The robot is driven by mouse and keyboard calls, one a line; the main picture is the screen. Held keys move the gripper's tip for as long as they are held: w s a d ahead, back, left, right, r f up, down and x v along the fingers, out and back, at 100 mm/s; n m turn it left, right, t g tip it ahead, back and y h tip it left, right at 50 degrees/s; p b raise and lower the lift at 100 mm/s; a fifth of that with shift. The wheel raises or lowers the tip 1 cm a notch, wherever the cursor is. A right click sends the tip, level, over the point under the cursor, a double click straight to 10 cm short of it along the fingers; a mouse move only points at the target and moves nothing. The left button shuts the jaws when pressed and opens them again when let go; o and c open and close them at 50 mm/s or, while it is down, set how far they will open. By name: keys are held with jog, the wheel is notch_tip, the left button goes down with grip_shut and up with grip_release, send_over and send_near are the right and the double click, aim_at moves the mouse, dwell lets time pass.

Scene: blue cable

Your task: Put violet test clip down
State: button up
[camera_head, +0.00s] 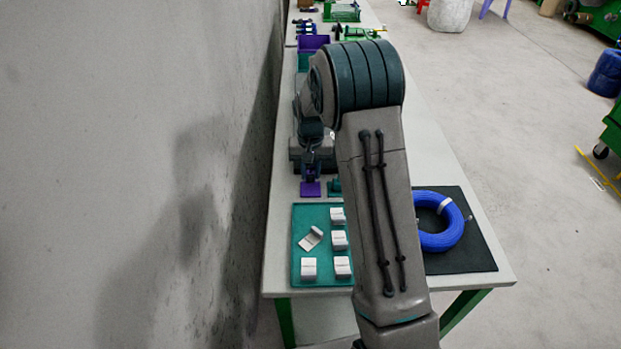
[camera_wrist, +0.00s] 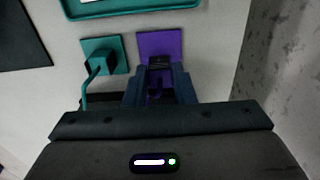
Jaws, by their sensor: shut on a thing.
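My gripper (camera_wrist: 160,72) is shut, with a dark piece between its fingertips and a bit of violet, the violet test clip (camera_wrist: 153,92), showing between the fingers. The fingers hide most of the clip. The fingertips are over the near part of a flat violet square (camera_wrist: 174,43); I cannot tell whether the clip touches it. In the head view my gripper (camera_head: 311,168) is small and dark, just beyond the violet square (camera_head: 310,189).
A teal square with a teal clip (camera_wrist: 103,62) and lead sits beside the violet square. A teal tray (camera_head: 300,208) holds several white labelled pieces. A blue cable coil (camera_head: 445,240) lies on a black mat (camera_head: 480,255). The grey wall (camera_head: 150,150) runs close along the table's left side.

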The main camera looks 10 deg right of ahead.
aim_at(311, 174)
jog(key=shift+f, duration=1.6)
jog(key=shift+f, duration=0.1)
jog(key=shift+f, duration=0.15)
jog(key=o, duration=0.9)
jog(key=shift+o, duration=0.2)
